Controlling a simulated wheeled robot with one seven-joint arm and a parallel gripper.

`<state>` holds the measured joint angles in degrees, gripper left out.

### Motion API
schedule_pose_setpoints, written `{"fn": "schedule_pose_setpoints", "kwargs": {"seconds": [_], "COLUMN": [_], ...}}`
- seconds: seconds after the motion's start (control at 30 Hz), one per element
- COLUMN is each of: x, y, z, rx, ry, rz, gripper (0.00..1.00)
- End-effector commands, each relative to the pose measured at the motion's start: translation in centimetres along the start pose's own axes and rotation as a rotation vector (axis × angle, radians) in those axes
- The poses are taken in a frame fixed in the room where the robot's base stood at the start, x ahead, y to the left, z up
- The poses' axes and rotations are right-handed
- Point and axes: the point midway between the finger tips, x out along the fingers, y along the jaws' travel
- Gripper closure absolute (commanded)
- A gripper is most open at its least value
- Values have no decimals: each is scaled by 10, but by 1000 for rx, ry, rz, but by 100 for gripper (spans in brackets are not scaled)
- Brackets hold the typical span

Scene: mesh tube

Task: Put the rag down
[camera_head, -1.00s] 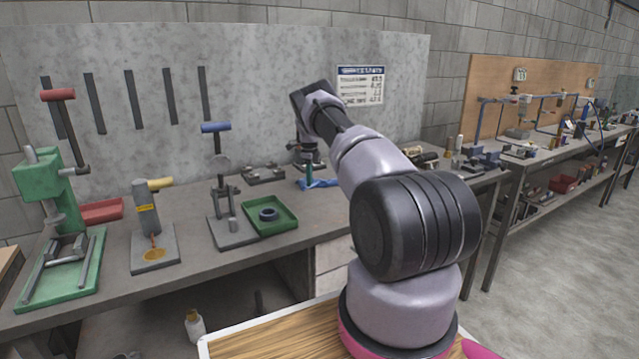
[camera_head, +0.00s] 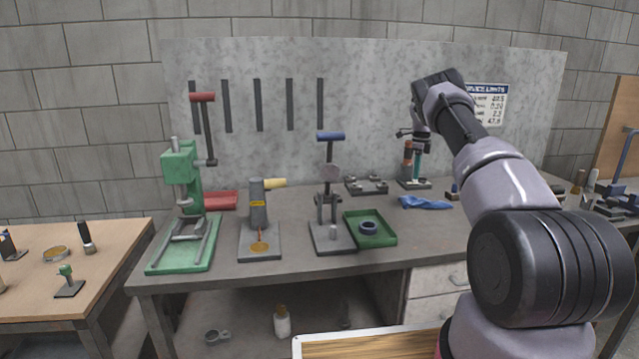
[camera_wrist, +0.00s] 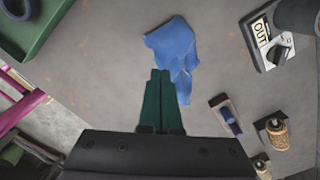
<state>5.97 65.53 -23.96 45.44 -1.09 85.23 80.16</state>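The blue rag (camera_head: 425,203) lies crumpled on the grey workbench (camera_head: 300,270), right of the green tray. It also shows in the wrist view (camera_wrist: 172,42), spread flat beyond and beside my fingertips. My gripper (camera_head: 416,178) points down above the bench, just behind the rag in the head view. In the wrist view its two green fingers (camera_wrist: 160,72) are together with nothing visible between them. The rag seems to lie apart from the fingers, below them.
A green tray (camera_head: 352,231) with a dark ring stands left of the rag. Presses and stands fill the bench's left side.

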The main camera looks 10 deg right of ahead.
Motion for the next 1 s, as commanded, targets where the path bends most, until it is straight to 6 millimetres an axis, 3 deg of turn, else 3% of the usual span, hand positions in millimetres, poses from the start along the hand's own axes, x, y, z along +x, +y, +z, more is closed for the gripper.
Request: {"fn": "schedule_pose_setpoints", "kwargs": {"seconds": [0.13,0.27,0.5,0.67,0.8,1.0], "x": [-69,-134,-235,-287,-321,-348], "y": [14,42,117,180,242,335], "z": [0,-2,-11,-21,-33,-56], "rx": [-98,-230,-500,-696,-876,-1142], "ry": [-55,-108,-187,-222,-237,-229], "rz": [-39,-80,-171,-244,-315,-426], "gripper": [100,100,100,100,100,100]}}
